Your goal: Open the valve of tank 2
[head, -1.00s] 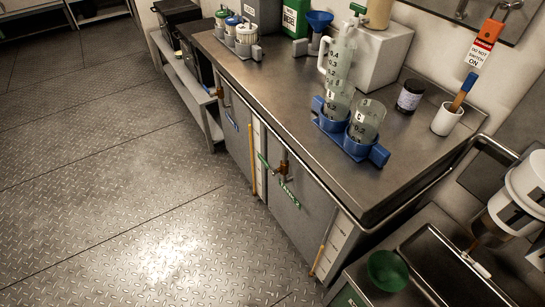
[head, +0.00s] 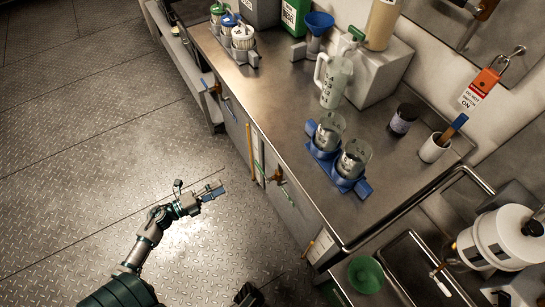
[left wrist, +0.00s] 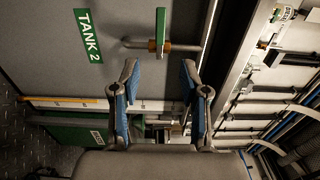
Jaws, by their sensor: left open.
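The tank 2 valve is a brass fitting (head: 276,177) on the grey cabinet front in the head view, above a green label. In the left wrist view its green handle (left wrist: 160,30) stands upright in the picture on the brass stem (left wrist: 178,46), beside the green TANK 2 label (left wrist: 88,36). My left gripper (head: 217,190) is over the floor, left of the valve and apart from it. In the left wrist view the blue-padded fingers of my left gripper (left wrist: 160,78) are wide apart and empty, with the handle beyond the gap between them. My right gripper does not show clearly.
The steel counter (head: 270,100) holds a clear jug (head: 334,80), two beakers in a blue holder (head: 324,170), a dark jar (head: 403,119) and a white cup (head: 434,148). A green bowl (head: 366,274) is at the lower right. The floor (head: 90,130) left of the cabinet is clear.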

